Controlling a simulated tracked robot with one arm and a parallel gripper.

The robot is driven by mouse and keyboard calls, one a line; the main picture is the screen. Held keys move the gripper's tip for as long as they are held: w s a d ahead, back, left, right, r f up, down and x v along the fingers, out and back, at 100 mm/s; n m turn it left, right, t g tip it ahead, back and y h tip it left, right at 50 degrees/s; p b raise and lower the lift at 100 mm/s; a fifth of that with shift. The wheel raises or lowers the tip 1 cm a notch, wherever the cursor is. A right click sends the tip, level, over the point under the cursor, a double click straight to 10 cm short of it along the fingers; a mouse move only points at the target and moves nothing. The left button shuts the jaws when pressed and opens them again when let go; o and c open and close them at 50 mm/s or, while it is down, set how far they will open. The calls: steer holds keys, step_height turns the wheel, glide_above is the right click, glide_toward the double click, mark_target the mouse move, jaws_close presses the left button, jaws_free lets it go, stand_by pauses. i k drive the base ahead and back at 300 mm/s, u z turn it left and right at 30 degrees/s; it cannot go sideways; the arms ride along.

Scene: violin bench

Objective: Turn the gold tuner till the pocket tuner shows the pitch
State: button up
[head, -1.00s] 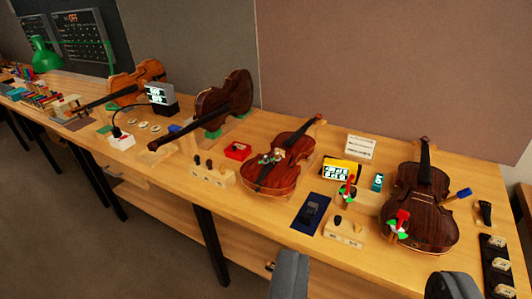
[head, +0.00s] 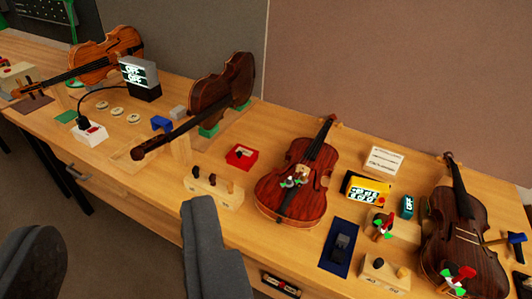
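The yellow-framed device (head: 366,189) with a lit screen, probably the pocket tuner, lies right of the middle violin (head: 285,205); its reading is too small to make out. Small coloured tuners (head: 292,181) sit on the middle violin, and more red, green and white ones (head: 460,280) on the right violin (head: 462,238). I cannot pick out which tuner is gold. My gripper (head: 118,222) is open and empty. Its two dark grey fingers stand wide apart at the lower left, in front of the bench and well left of the middle violin.
The bench (head: 255,130) also carries a dark violin on its side (head: 222,88), a lighter violin (head: 95,62), a lit display box (head: 138,75), a red box (head: 240,155), a peg block (head: 212,188), a blue mat (head: 338,262) and a small teal device (head: 407,207).

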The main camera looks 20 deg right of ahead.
mark_target(304, 176)
steer(key=z, duration=0.2)
steer(key=i, duration=1)
steer(key=z, duration=0.65)
